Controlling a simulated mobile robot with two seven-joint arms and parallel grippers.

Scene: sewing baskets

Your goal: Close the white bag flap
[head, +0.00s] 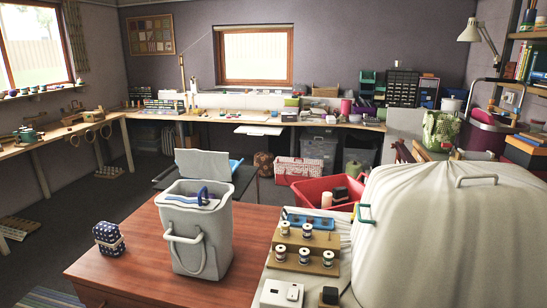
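A pale grey-white bag (200,232), shaped like a bucket with a handle on its front, stands upright on the red-brown wooden table. Its top is open, and blue and white items (203,196) show inside. A light grey panel that looks like its flap (203,164) stands raised at the back of the opening; the hinge edge is partly hidden. A much larger white fabric-like bulk (450,235) with a handle on top fills the right foreground; I cannot tell whether it is also a bag. Neither of my grippers is in view.
A dark patterned box (109,238) stands left of the bag on the table (140,262). Right of it are a wooden rack (306,248) with several spools and a red basket (326,192). Bare tabletop lies around the bag. Cluttered workbenches line the walls.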

